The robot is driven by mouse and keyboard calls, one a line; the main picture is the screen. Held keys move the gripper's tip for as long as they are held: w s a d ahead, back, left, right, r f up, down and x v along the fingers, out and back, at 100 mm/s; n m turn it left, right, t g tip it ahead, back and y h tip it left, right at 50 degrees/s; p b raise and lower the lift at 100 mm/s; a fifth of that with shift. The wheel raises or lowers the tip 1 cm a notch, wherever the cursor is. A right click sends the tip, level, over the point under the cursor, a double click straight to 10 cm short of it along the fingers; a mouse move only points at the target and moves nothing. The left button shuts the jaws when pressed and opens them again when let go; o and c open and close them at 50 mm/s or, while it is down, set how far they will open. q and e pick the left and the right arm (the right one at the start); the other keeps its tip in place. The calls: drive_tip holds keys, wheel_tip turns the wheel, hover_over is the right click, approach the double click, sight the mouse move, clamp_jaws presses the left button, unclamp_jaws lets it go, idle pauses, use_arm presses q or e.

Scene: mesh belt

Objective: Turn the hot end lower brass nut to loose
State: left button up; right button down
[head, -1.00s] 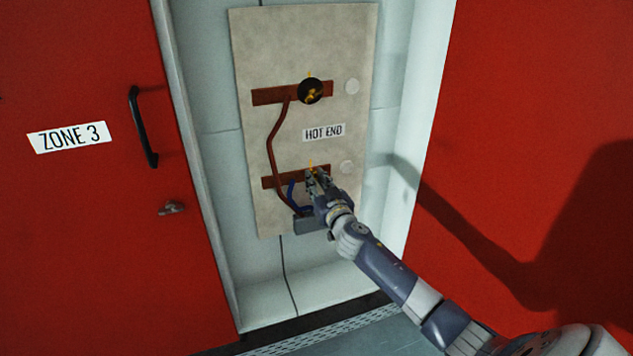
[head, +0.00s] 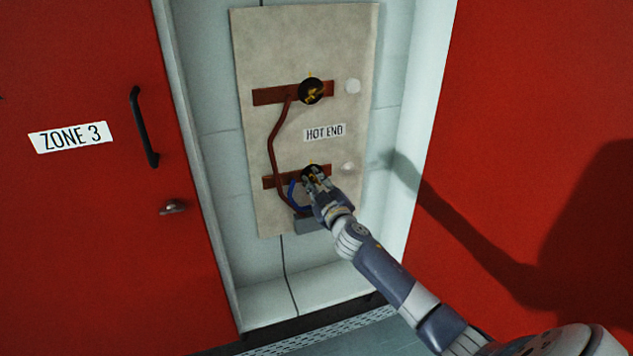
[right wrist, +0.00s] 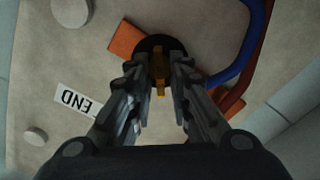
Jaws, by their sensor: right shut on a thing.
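The hot end panel (head: 353,60) is a beige board with a "HOT END" label (head: 325,132). The lower brass nut (right wrist: 159,82) sits in front of a round black disc (right wrist: 152,43) on the lower copper-brown bar (right wrist: 125,42). My right gripper (head: 314,176) reaches the lower disc in the head view and hides most of the nut. In the right wrist view my right gripper (right wrist: 159,70) has a finger on each side of the nut and is shut on it. My left gripper is not in view.
An upper brass nut (head: 311,91) sits on the upper bar (head: 268,95). A red-brown cable (head: 273,150) and a blue cable (right wrist: 252,40) run close to the lower bar. Red doors stand left and right of the recess; the left one has a black handle (head: 143,127).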

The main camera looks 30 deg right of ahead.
drive_tip(key=n, duration=0.4)
drive_tip(key=shift+f+n, duration=0.1)
drive_tip(key=shift+n, duration=0.3)
drive_tip(key=shift+a+f+n+p, duration=0.1)
drive_tip(key=shift+n+p, duration=0.1)
drive_tip(key=shift+n, duration=1.7)
drive_tip(key=shift+d+f+n+p, duration=0.1)
drive_tip(key=shift+n+p, duration=0.15)
drive_tip(key=shift+n, duration=1.65)
drive_tip(key=shift+a+f+n+p, duration=0.1)
drive_tip(key=shift+n+p, duration=0.1)
drive_tip(key=shift+n, duration=1.7)
drive_tip(key=c, duration=1.8)
unclamp_jaws()
drive_tip(key=shift+o, duration=0.2)
drive_tip(key=v, duration=1.2)
